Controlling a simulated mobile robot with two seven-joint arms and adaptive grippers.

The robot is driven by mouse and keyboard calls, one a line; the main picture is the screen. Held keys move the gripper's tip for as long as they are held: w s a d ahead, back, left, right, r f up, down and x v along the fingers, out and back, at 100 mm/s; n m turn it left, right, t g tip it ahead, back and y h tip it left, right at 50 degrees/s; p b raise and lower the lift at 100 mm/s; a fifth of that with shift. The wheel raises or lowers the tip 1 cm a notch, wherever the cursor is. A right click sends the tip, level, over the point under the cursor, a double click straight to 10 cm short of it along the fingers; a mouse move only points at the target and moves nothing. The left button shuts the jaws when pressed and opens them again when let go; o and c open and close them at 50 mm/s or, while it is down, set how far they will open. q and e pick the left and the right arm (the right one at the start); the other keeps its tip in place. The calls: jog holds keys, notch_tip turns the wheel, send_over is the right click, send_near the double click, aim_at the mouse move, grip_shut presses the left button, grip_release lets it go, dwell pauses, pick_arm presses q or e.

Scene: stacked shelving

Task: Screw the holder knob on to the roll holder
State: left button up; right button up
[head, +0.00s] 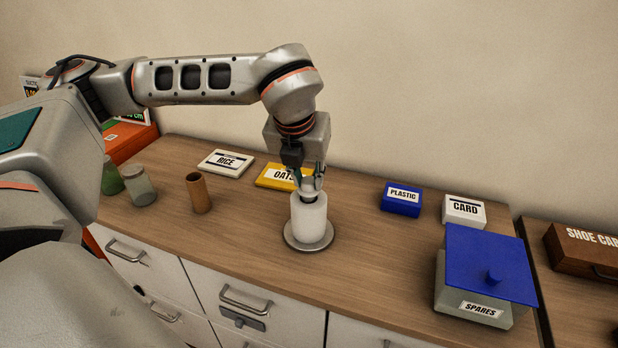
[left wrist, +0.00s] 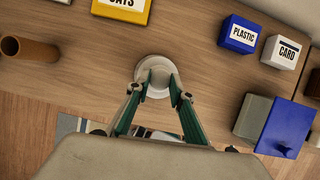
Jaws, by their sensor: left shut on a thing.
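The roll holder stands on the wooden counter, its round grey base (head: 293,243) under an upright white roll (head: 310,222). My left gripper (head: 311,179) points straight down over the top of the roll. Its fingers are shut on a small grey piece, seemingly the holder knob (head: 309,194), at the top centre of the roll. In the left wrist view, the two fingertips (left wrist: 159,84) are over the pale round roll top (left wrist: 156,66). The fingers partly hide the knob, and I cannot tell how far it sits on the thread. My right gripper is not in view.
A brown tube (head: 199,193) and glass jars (head: 139,186) stand to the left. The RICE (head: 226,163) and yellow OATS (head: 270,178) boxes lie behind. PLASTIC (head: 402,199), CARD (head: 463,211) and the blue-lidded SPARES box (head: 487,268) are at right. Counter around the base is clear.

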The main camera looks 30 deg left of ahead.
pick_arm(q)
jog(key=shift+s+a+f+m+h, duration=0.1)
jog(key=shift+f+m+h, duration=0.15)
jog(key=shift+m, duration=0.45)
jog(key=shift+s+a+f+m+h, duration=0.1)
jog(key=shift+m+h, duration=0.15)
jog(key=shift+m, duration=0.45)
jog(key=shift+a+m+h, duration=0.15)
jog(key=shift+m+h, duration=0.25)
jog(key=shift+m, duration=0.5)
jog(key=m+h, duration=0.1)
jog(key=m, duration=0.2)
jog(key=shift+m+g, duration=0.3)
jog(key=shift+m, duration=0.1)
jog(key=o, duration=0.8)
jog(key=shift+a, duration=0.1)
